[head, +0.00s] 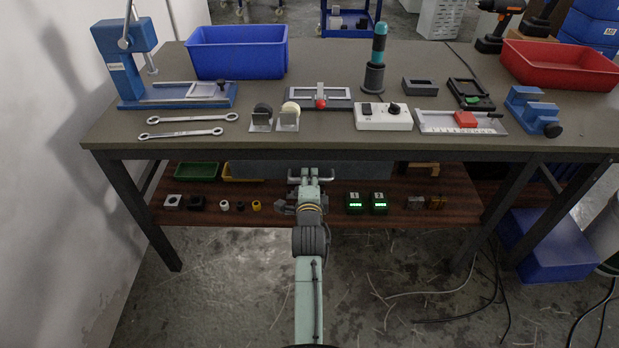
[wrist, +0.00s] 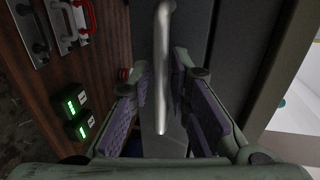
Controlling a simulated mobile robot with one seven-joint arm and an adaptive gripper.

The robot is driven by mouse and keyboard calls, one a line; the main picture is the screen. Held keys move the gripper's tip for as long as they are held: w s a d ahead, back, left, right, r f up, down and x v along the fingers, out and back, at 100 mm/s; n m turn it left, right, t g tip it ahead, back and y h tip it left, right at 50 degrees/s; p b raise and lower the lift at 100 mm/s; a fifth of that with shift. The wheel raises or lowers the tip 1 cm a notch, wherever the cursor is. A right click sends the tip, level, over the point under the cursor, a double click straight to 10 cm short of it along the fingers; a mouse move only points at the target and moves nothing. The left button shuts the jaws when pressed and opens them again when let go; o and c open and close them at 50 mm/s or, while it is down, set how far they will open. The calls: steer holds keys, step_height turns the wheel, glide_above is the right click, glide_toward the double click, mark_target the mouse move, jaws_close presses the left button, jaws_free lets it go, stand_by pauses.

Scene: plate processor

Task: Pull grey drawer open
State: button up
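The grey drawer (head: 365,168) hangs under the tabletop at the middle of the bench in the head view, and its front looks about level with the area below the table edge. Its silver bar handle (head: 323,179) is partly hidden by my arm. In the wrist view the handle (wrist: 162,100) runs lengthwise between the two purple-padded fingers of my gripper (wrist: 161,68). The fingers are apart, one on each side of the bar, with narrow gaps showing. The drawer front (wrist: 192,25) lies just beyond the fingertips. My gripper also shows small at the handle in the head view (head: 309,176).
A brown lower shelf (head: 290,212) holds small parts and two green-lit boxes (head: 366,203) right of my gripper. The tabletop (head: 240,140) above carries tools, a blue bin (head: 238,52) and a red bin (head: 560,66). Cables lie on the floor at right.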

steer(key=shift+c, duration=0.5)
jaws_close()
stand_by(0.3)
